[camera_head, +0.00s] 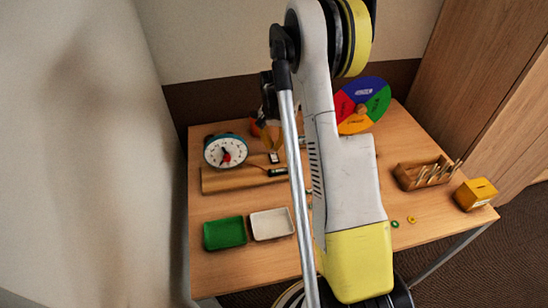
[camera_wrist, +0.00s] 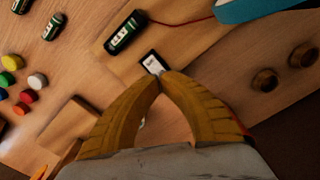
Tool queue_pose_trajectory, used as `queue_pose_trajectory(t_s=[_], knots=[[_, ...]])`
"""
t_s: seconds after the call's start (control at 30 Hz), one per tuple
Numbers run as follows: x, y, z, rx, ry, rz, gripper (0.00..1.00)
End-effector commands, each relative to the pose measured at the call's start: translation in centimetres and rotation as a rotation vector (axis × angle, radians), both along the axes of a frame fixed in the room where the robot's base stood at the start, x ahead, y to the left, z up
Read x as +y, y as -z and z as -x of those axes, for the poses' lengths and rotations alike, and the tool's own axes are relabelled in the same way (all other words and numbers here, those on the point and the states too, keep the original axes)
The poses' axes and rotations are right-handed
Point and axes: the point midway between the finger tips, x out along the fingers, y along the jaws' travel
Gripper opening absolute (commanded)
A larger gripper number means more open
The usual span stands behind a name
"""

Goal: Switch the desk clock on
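The desk clock (camera_head: 226,150) has a round white face, a teal rim and a red mark; it stands at the table's back left. A teal edge, apparently the clock's (camera_wrist: 262,8), shows at the top right of the wrist view. A small black-framed white switch (camera_wrist: 152,62) lies on a wooden board; it also shows in the head view (camera_head: 274,157). My gripper (camera_wrist: 167,76) has its yellow-brown fingertips together, close to the switch's near edge, with nothing visible between them. I cannot tell whether they touch it. The switch's setting is too small to read.
A dark green battery (camera_wrist: 125,33) lies beside the switch, with a red wire running right. Wooden knobs (camera_wrist: 303,55) stand at right. A green tray (camera_head: 224,233), white tray (camera_head: 272,224), coloured wheel (camera_head: 362,104), wooden rack (camera_head: 425,173) and yellow box (camera_head: 476,193) are on the table.

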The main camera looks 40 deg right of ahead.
Motion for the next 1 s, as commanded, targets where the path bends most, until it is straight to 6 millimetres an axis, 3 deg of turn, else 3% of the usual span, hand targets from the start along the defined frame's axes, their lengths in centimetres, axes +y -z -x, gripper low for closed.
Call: queue_pose_trajectory(t_s=[1.0], knots=[[0.0, 1.2, 0.0, 0.0, 0.0, 0.0, 0.0]])
